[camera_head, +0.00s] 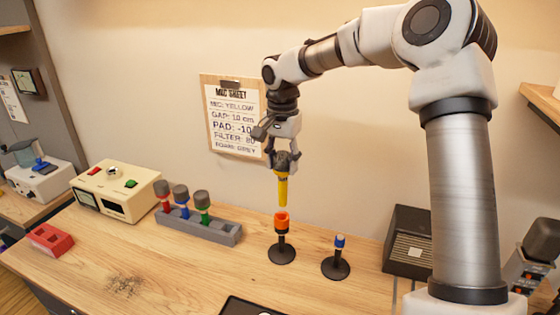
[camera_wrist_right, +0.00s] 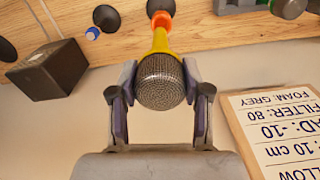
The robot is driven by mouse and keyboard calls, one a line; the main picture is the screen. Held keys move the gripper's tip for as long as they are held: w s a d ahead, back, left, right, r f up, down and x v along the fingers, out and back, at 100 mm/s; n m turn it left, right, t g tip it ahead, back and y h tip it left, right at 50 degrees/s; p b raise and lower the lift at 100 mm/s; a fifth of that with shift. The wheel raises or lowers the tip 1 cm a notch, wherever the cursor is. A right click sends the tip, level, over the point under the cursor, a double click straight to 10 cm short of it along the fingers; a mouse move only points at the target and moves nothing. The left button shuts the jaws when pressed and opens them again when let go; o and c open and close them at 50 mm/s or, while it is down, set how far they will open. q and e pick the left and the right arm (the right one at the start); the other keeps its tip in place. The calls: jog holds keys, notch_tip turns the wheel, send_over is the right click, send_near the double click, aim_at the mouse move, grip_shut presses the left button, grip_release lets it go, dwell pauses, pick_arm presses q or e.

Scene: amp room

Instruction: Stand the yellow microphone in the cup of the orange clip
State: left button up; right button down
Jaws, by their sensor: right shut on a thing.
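The yellow microphone (camera_head: 283,190) hangs upright, its grey mesh head up, in my right gripper (camera_head: 284,160). In the right wrist view the gripper (camera_wrist_right: 158,95) is shut around the mesh head (camera_wrist_right: 160,82), with a finger on each side. The orange clip (camera_head: 282,222) stands on a round black base on the bench, directly below the microphone's lower end. A small gap shows between them in the head view. In the right wrist view the orange clip (camera_wrist_right: 160,7) lies in line beyond the yellow handle (camera_wrist_right: 160,40). My left gripper is not in view.
A stand with a blue clip (camera_head: 340,241) is right of the orange one. A grey rack (camera_head: 215,230) holds red, blue and green microphones at left. A dark box (camera_head: 407,240) stands at right. A cream device (camera_head: 115,190) and red box (camera_head: 50,239) are further left. A sheet (camera_head: 232,115) hangs behind.

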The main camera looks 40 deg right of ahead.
aim_at(281, 173)
jog(key=shift+f+b, duration=0.3)
jog(key=shift+f, duration=0.35)
jog(key=shift+w+a+f+b, duration=0.1)
jog(key=shift+w+f+b, duration=0.15)
jog(key=shift+f+b, duration=0.55)
notch_tip(281, 173, down, 2)
jog(key=shift+s+f+b, duration=0.15)
jog(key=shift+f+b, duration=0.05)
jog(key=shift+b, duration=0.15)
jog(key=shift+f, duration=0.6)
jog(key=shift+c, duration=2.2)
grip_release()
jog(key=shift+r, duration=0.1)
